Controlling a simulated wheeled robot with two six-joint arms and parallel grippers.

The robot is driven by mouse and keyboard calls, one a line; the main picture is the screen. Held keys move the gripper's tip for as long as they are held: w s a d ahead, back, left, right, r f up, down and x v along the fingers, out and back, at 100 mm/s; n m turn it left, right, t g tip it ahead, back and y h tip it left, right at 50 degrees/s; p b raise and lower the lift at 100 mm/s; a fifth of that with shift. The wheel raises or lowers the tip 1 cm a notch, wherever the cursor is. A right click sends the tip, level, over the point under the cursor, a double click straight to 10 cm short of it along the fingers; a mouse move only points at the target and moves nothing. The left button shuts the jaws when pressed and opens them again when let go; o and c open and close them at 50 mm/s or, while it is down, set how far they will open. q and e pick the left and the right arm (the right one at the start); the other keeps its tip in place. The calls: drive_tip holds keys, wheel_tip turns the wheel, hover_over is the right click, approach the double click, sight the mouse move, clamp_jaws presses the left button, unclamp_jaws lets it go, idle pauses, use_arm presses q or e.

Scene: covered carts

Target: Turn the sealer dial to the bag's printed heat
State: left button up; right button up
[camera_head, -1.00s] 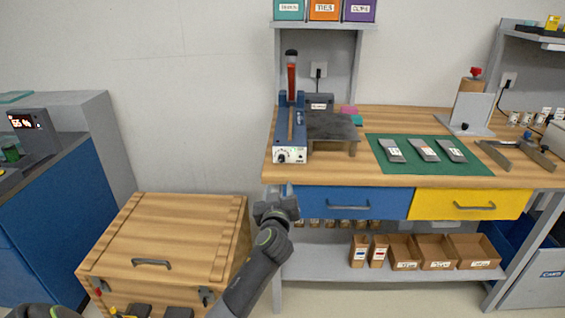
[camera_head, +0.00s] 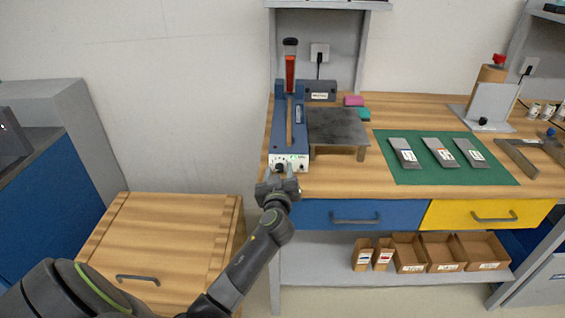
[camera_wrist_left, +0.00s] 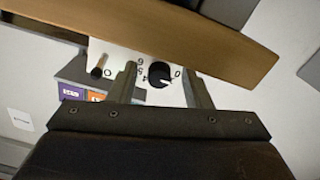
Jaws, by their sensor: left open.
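The blue heat sealer (camera_head: 275,130) stands at the left end of the wooden bench, with a red-handled lever raised. Its white front panel (camera_head: 302,163) carries the dial (camera_head: 279,167). In the left wrist view the black dial (camera_wrist_left: 160,74) has a white pointer mark and printed numbers around it. My left gripper (camera_head: 279,174) is open in front of the panel; its fingers (camera_wrist_left: 159,80) appear on either side of the dial, contact unclear. Three grey bags with white labels, left (camera_head: 405,153), middle (camera_head: 440,153) and right (camera_head: 469,153), lie on a green mat; their print is too small to read.
A dark metal platform (camera_head: 338,128) stands right of the sealer. A small toggle (camera_wrist_left: 99,68) sits beside the dial on the panel. Blue (camera_head: 340,218) and yellow (camera_head: 460,214) drawers lie under the bench edge. A wooden chest (camera_head: 150,235) stands at lower left.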

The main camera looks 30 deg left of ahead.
use_arm(q)
drive_tip(key=shift+w, duration=0.1)
drive_tip(key=shift+r, duration=0.1)
drive_tip(key=shift+c, duration=0.9)
clamp_jaws()
use_arm(e)
drive_tip(key=shift+s+d, duration=0.2)
drive_tip(key=shift+d, duration=0.1)
